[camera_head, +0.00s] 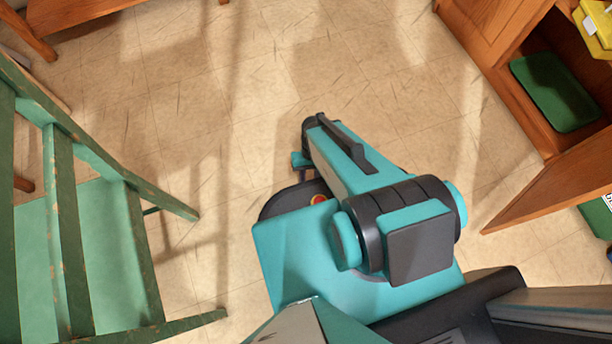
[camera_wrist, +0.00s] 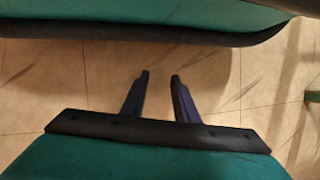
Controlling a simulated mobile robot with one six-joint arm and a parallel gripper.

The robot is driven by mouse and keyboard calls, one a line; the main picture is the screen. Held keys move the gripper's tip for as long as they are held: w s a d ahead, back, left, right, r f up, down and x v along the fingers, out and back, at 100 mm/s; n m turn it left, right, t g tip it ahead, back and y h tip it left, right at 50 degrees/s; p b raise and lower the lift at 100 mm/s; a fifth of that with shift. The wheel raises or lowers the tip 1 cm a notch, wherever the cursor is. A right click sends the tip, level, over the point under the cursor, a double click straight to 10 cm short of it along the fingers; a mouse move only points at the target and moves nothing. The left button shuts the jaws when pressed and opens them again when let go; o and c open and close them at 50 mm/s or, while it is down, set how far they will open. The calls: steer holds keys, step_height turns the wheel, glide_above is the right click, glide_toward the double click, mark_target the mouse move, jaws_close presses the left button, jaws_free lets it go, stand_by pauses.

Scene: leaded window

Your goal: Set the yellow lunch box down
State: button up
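A yellow object (camera_head: 594,28), likely the lunch box, shows at the upper right edge of the head view. It is cut off by the frame, on or in the wooden cabinet. My gripper (camera_wrist: 160,77) shows in the wrist view with its two dark fingers apart and nothing between them. Bare floor lies beyond the fingertips. The gripper is well away from the yellow object.
The wooden cabinet (camera_head: 477,35) stands open at the right, with a green flat piece (camera_head: 555,90) inside. Its door (camera_head: 555,190) juts out over the floor. A green chair (camera_head: 95,255) stands at the left. The tiled floor (camera_head: 215,90) between is clear.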

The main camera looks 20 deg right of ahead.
steer(key=shift+s+a, duration=0.95)
steer(key=shift+s, duration=0.05)
jaws_close()
steer(key=shift+s, duration=0.1)
